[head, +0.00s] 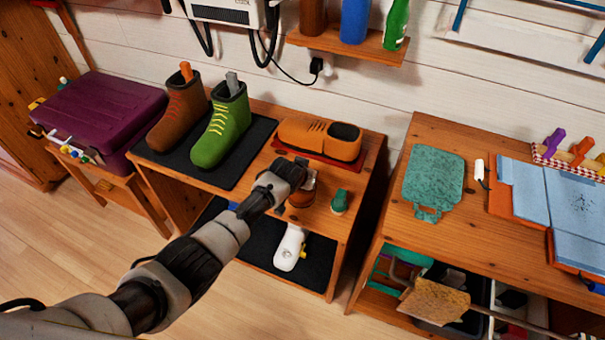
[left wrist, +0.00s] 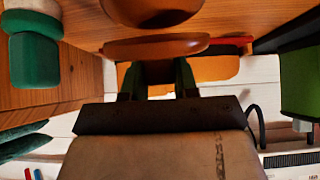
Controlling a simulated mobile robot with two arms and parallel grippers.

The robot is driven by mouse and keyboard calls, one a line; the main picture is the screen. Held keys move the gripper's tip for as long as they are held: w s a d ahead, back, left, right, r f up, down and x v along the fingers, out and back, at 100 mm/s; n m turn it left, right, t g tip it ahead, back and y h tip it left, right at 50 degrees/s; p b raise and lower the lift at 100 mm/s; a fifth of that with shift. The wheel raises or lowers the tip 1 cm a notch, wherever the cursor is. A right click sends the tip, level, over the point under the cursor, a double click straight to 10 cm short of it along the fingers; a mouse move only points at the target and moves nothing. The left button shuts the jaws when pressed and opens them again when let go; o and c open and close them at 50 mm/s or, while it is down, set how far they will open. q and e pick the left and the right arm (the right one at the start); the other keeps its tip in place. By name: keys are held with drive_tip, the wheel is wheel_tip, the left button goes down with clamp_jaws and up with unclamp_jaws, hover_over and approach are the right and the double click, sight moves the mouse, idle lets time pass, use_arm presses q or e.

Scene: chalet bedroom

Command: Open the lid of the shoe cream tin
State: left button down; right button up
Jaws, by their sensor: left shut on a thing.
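The shoe cream tin (head: 300,199) is a small round brown-orange tin on the top of the wooden shoe bench, partly hidden by my left gripper (head: 296,186). In the left wrist view, the fingers of my left gripper (left wrist: 157,72) reach to a brown disc, the lid (left wrist: 155,46), and are shut on it. The dark round body of the tin (left wrist: 152,10) shows at the top edge of that view, with a strip of wood visible between it and the lid's rim. How the two parts join is hidden. My right gripper is in neither view.
A green brush (head: 340,202) stands just right of the tin. An orange shoe (head: 318,137) on a red mat lies behind it. A white object (head: 289,248) lies on the lower shelf.

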use_arm(q)
drive_tip(key=shift+w+d+r+g+b, duration=0.15)
drive_tip(key=shift+w+g, duration=0.1)
drive_tip(key=shift+g, duration=0.15)
drive_tip(key=shift+w+d+g+b, duration=0.1)
drive_tip(key=shift+w+g+b, duration=0.1)
drive_tip(key=shift+g, duration=0.2)
drive_tip(key=shift+y, duration=0.3)
drive_tip(key=c, duration=0.8)
unclamp_jaws()
drive_tip(key=shift+w, duration=0.1)
drive_tip(key=shift+c, duration=0.2)
drive_tip(key=shift+s+a+r+p, duration=0.1)
drive_tip(key=shift+s+r+p, duration=0.15)
drive_tip(key=shift+r+p, duration=0.2)
drive_tip(key=p+v, duration=0.2)
drive_tip(key=v, duration=0.6)
drive_tip(key=shift+r, duration=0.25)
drive_tip(key=shift+s+a+r, duration=0.2)
drive_tip(key=shift+s+r, duration=0.2)
drive_tip(key=shift+r, duration=0.15)
